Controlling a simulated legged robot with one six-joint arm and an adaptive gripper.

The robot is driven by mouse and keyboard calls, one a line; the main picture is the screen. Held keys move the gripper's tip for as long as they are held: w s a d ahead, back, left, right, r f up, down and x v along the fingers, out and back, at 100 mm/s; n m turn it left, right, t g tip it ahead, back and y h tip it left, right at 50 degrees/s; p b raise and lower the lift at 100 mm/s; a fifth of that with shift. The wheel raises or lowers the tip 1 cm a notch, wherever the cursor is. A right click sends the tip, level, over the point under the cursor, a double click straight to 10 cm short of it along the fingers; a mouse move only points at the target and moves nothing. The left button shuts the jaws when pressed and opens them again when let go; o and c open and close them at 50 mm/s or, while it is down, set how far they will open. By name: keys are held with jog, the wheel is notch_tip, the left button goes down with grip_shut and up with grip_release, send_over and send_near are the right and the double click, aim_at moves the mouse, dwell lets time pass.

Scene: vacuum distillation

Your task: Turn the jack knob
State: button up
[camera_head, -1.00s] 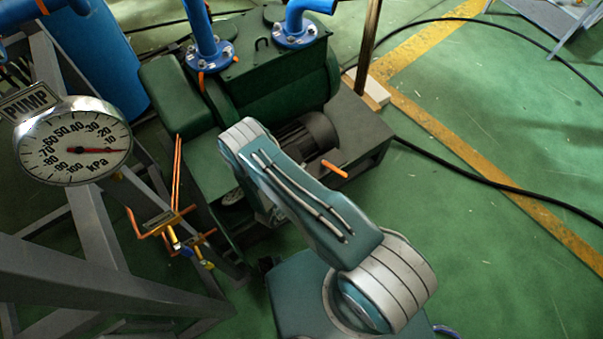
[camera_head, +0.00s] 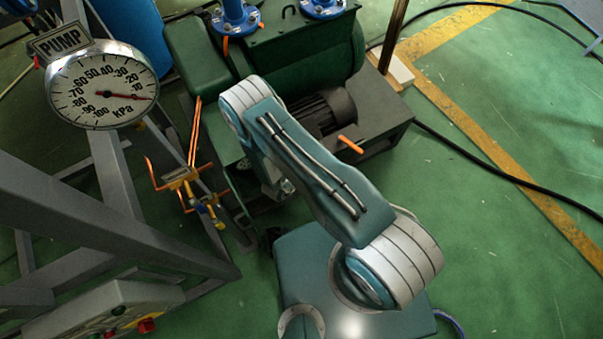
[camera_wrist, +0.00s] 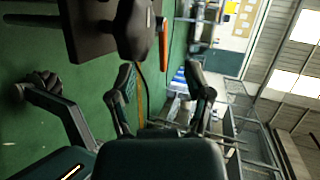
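I cannot pick out a jack or its knob in either view. My gripper shows in the wrist view (camera_wrist: 162,85), with its two dark fingers spread apart and nothing between them. In the head view my blue-grey arm reaches up toward the green pump, and its far end hides the gripper. A control box (camera_head: 88,309) at the lower left of the head view carries a red knob (camera_head: 147,325) and green buttons; it is apart from my arm.
The green pump (camera_head: 300,62) with its dark motor stands behind my arm. A pump gauge (camera_head: 103,90) and a grey frame (camera_head: 110,235) stand at left, with copper tubes and a yellow valve (camera_head: 180,178) beside them. Green floor is open at right, crossed by a black cable (camera_head: 490,178).

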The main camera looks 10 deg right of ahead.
jog(key=s+a, duration=0.6)
jog(key=s, duration=0.1)
jog(key=shift+s+a+f, duration=0.2)
jog(key=shift+a, duration=0.2)
dwell(0.7)
jog(key=shift+a, duration=0.15)
